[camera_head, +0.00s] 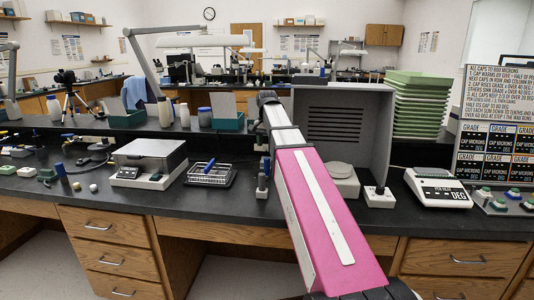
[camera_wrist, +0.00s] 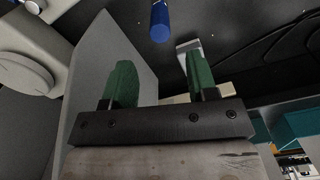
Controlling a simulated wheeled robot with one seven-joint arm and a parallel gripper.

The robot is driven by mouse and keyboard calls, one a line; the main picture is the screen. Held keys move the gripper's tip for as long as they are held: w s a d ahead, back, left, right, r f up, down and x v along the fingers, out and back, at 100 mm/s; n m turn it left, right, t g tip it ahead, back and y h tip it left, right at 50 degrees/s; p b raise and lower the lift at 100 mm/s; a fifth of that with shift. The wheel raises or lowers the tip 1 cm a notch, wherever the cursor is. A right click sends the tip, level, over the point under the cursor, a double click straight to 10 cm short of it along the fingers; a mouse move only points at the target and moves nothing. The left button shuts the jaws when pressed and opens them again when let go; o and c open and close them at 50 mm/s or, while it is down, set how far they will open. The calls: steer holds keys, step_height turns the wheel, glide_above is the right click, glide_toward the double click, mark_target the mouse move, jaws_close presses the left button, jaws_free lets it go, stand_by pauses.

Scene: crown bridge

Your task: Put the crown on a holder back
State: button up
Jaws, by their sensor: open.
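My gripper (camera_wrist: 161,80) shows in the wrist view as two green fingers, apart, with nothing seen held between them. A blue cylinder (camera_wrist: 159,20) lies beyond the fingertips, near the top edge, apart from them. In the head view a small upright piece with a blue part (camera_head: 262,178) stands on the bench just left of my pink arm; I cannot tell whether it is a holder. Two small cream pieces (camera_head: 92,187) sit at the bench's left; I cannot tell whether either is the crown. My arm hides part of the bench, and the gripper is unclear there.
A grey hood (camera_head: 378,130) stands right of my arm. A white meter (camera_head: 437,187) and stacked green trays (camera_head: 415,105) are at the right. Bare black bench shows near the front edge.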

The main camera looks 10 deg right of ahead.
steer(key=shift+r, duration=0.95)
